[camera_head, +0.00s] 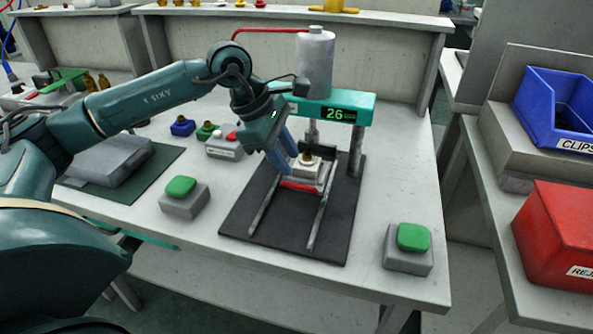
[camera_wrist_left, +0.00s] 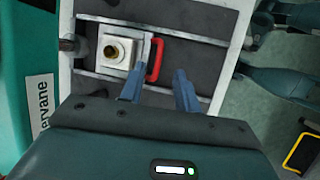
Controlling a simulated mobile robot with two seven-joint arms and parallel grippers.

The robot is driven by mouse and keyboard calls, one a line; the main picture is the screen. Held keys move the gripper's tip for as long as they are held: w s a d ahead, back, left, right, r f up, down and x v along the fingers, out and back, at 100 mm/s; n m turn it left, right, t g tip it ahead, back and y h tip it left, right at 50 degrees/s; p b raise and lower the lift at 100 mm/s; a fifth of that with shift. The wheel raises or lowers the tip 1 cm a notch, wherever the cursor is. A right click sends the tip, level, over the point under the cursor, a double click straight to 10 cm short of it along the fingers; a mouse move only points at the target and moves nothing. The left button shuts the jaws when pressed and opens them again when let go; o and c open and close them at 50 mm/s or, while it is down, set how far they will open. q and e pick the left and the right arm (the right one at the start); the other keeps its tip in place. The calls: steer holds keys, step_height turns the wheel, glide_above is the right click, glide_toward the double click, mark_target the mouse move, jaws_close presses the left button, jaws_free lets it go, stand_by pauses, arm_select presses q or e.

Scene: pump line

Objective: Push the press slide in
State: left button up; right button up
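The press slide (camera_head: 308,172) is a pale block carrying a brass-coloured fitting (camera_head: 306,159). It sits between two rails, close to the press ram (camera_head: 313,132). Its red handle (camera_head: 301,187) is at the front. The slide (camera_wrist_left: 132,42) and red handle (camera_wrist_left: 156,60) also show in the left wrist view. My left gripper (camera_head: 283,160) is at the handle. In the left wrist view its blue fingers (camera_wrist_left: 159,72) stand apart, with the handle's near end between their tips in the picture. I cannot tell if they touch it. My right gripper is not in view.
The press (camera_head: 335,108) shows "26" above a black base plate (camera_head: 285,240). Green-topped buttons stand at the left (camera_head: 181,188) and right (camera_head: 412,238). Blue (camera_head: 555,105) and red (camera_head: 560,235) bins are far right.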

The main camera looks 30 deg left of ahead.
arm_select(q)
steer(key=v, duration=0.6)
steer(key=shift+r, duration=0.1)
steer(key=shift+c, duration=0.4)
